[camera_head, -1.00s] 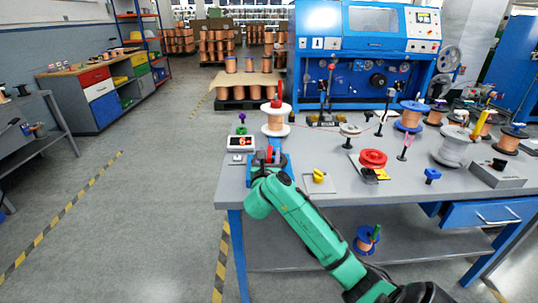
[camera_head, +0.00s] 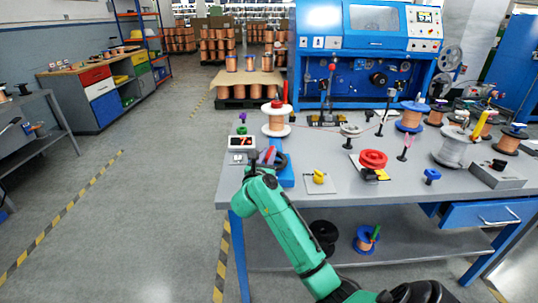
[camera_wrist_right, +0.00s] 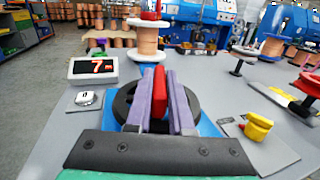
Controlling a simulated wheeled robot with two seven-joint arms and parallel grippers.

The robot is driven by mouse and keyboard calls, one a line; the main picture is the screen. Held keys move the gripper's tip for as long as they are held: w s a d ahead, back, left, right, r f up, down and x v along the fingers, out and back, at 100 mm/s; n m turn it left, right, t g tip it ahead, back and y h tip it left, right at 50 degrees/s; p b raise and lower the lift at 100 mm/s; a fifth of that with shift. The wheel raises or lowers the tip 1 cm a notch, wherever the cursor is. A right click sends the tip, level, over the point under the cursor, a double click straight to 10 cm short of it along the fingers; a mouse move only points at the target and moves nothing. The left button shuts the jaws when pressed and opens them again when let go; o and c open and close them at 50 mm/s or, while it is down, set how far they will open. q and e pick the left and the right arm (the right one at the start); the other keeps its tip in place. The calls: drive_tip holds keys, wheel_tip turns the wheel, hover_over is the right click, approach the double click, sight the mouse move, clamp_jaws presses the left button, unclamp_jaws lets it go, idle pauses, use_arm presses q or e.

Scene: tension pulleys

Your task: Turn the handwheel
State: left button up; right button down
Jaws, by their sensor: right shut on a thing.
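The handwheel (camera_wrist_right: 122,104) is a black ring on a blue base (camera_wrist_right: 207,127), with a red handle (camera_wrist_right: 159,90) standing up from it. My right gripper (camera_wrist_right: 160,78) has its two purple fingers on both sides of the red handle, shut on it. The fingers and gripper body hide the middle and near part of the wheel. In the head view my right gripper (camera_head: 266,156) is at the table's left end, with the dark wheel (camera_head: 281,161) showing just right of it. A counter (camera_wrist_right: 94,67) left of the wheel reads 7. My left gripper is not in view.
A copper-coloured spool (camera_head: 276,125) stands just behind the wheel. A small white device (camera_wrist_right: 85,98) lies in front of the counter. A yellow knob (camera_head: 319,177) on a plate and a red wheel (camera_head: 373,159) stand to the right.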

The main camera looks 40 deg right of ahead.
drive_tip(key=c, duration=0.8)
unclamp_jaws()
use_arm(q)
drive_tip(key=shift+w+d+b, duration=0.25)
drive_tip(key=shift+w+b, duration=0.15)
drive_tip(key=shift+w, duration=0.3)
use_arm(e)
drive_tip(key=v, duration=1.4)
drive_tip(key=shift+s+a, duration=0.2)
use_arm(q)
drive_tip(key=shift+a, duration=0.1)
